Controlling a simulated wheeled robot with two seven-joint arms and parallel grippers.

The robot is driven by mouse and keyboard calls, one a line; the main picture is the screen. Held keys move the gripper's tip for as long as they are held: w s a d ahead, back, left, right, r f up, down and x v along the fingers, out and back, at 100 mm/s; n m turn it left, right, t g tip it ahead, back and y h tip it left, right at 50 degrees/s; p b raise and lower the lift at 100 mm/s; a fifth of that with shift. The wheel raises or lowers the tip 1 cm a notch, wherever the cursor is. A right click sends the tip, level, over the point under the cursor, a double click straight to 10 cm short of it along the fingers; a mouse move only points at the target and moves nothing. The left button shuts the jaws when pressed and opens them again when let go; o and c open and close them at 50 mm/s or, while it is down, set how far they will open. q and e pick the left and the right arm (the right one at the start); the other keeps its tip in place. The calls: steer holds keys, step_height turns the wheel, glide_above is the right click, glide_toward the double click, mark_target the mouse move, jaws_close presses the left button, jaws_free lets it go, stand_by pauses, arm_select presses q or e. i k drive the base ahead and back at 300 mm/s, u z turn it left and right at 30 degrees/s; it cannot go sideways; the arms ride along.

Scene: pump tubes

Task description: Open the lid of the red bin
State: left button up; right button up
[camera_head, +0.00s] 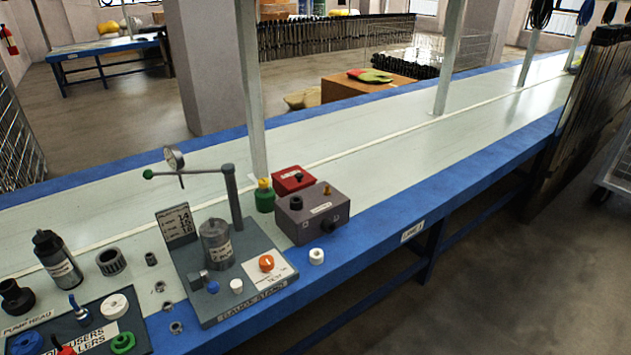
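A small red bin (291,177) stands on the workbench, just behind a grey box. Its top looks red and flat, with a small dark piece on it. The view is too small to tell the lid's exact edge, but the top looks closed. The grey box hides the lower front of the bin. Neither of my grippers shows in the head view.
The grey box (312,215) stands directly in front of the bin, and a green container (265,197) stands to its left. A gauge stand (240,296) with a post is nearer. An upright pole (251,100) rises behind. The bench (440,135) is clear to the right.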

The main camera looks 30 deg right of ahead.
mark_target(293, 177)
steer(key=z, duration=0.75)
steer(key=i, duration=0.45)
steer(key=z, duration=1.8)
steer(key=i, duration=2.65)
steer(key=u, duration=3.85)
steer(key=i, duration=0.1)
steer(key=u, duration=0.15)
